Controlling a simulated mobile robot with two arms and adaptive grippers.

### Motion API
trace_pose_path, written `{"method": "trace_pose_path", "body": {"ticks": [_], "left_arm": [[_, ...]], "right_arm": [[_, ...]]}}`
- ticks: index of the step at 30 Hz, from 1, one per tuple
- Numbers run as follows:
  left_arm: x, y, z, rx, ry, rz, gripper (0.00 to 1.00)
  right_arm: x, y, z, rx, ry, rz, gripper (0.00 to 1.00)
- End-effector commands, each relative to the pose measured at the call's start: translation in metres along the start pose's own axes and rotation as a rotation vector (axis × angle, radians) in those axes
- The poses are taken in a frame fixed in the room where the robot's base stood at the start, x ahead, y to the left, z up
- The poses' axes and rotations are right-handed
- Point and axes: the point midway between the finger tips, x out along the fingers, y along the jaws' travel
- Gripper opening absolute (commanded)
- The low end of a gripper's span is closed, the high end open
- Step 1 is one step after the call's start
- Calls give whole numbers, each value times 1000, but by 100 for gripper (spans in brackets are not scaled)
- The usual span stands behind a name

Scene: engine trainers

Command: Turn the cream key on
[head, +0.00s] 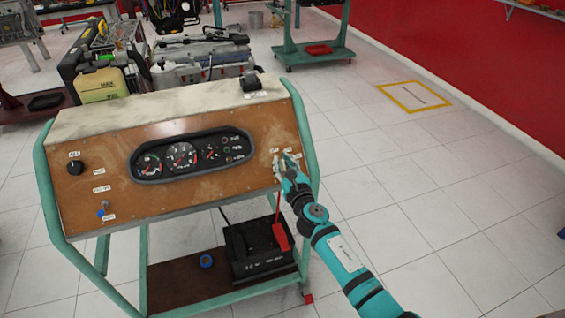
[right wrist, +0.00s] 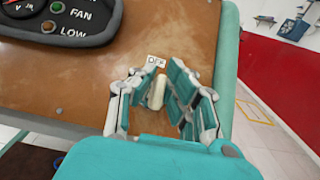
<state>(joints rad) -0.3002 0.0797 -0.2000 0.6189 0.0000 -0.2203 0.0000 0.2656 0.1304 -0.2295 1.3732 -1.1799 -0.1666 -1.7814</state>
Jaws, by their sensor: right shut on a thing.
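The cream key (right wrist: 157,93) is on the brown front panel (right wrist: 190,30) of the engine trainer, just below a small white label that seems to read OFF (right wrist: 156,61). My right gripper (right wrist: 158,95) is shut on the key, with one finger on each side of it. In the head view my right gripper (head: 284,163) is at the right end of the panel (head: 220,183), and its fingers mostly hide the key. My left gripper is not in view.
A gauge cluster (head: 190,154) is in the middle of the panel. A black knob (head: 74,167) and a toggle switch (head: 104,206) are at its left. A green tube frame (head: 49,200) carries the panel, with a black battery (head: 258,250) below. The floor to the right is clear.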

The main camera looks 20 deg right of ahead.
Motion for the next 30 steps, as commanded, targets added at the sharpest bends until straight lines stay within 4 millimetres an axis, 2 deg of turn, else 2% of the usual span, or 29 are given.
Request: {"method": "trace_pose_path", "body": {"ticks": [11, 30], "left_arm": [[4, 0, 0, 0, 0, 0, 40], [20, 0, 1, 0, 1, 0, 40]], "right_arm": [[0, 1, -1, 51, 0, -43, 0], [-1, -2, -2, 398, 1, -355, 0]]}}
